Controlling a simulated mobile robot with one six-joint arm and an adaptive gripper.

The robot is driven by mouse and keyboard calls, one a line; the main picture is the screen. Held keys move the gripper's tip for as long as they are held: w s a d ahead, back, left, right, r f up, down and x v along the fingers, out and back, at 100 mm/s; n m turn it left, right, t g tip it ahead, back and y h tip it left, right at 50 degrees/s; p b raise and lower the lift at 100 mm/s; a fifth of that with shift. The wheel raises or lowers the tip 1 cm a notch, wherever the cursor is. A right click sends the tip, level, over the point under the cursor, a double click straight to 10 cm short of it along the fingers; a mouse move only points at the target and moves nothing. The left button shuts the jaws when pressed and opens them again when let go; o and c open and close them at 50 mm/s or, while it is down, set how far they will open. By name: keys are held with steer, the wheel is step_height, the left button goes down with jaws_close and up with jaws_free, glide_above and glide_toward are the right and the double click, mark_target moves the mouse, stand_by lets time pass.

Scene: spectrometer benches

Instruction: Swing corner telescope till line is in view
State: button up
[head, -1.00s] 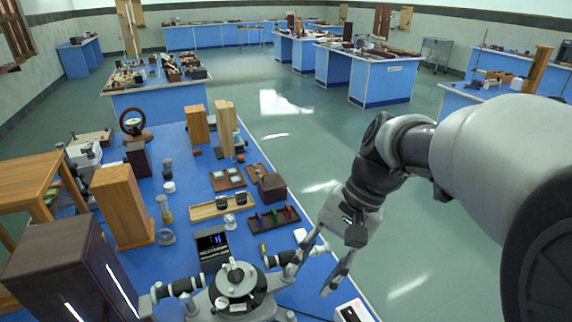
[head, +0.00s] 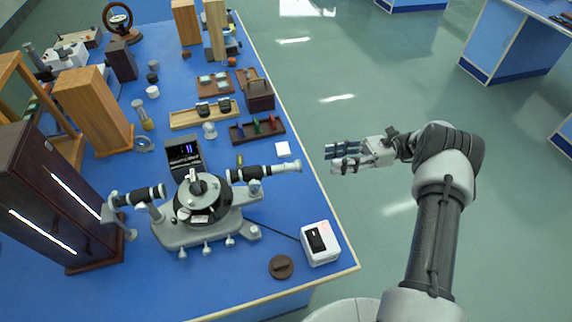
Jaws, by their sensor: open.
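The spectrometer (head: 203,208) stands on the blue bench, with a round dark table in its middle and a grey base on several feet. One black and grey tube (head: 264,172) points right, toward the bench's corner edge. Another tube (head: 140,196) points left, toward the dark cabinet. I cannot tell for sure which is the telescope. A small black screen box (head: 185,155) behind the instrument shows bluish vertical marks. My gripper (head: 329,161) is open and empty, beyond the bench's right edge, fingers pointing left toward the right tube's end, apart from it.
A white box (head: 320,243) with a cable and a brown round cap (head: 281,267) lie near the front right corner. A dark cabinet (head: 62,205) stands at left. A tray with coloured items (head: 257,130) and wooden blocks stand behind.

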mark_target(284, 168)
steer(key=s+a, duration=0.1)
steer(key=a, duration=0.4)
steer(key=s+a+b, duration=0.1)
steer(key=a, duration=0.5)
steer(key=s+a+b, duration=0.1)
steer(key=a, duration=0.5)
steer(key=shift+a+f, duration=0.1)
steer(key=shift+c, duration=0.2)
jaws_close()
